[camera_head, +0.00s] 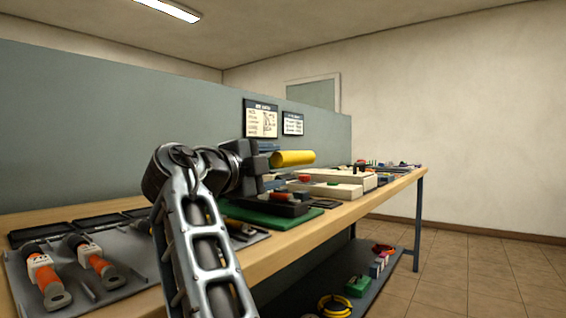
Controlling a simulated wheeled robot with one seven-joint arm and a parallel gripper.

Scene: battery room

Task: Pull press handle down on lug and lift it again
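The press handle has a yellow cylindrical grip (293,158), which lies about level above the bench press. My gripper (262,167) is right at the left end of the yellow grip. Its fingers are dark and partly hidden by my own wrist, so I cannot tell whether they close around the handle or sit beside it. The press stands on a green base plate (290,221), with a dark body block (272,207) on it. A small orange-red piece (285,196) lies on the block. I cannot make out whether it is the lug.
The wooden bench (343,208) runs away to the right. A grey tray (112,281) with orange-handled cable pieces lies at the near left. White boxes (327,190) stand beyond the press. A lower shelf holds a yellow coil (335,306). The tiled floor at right is clear.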

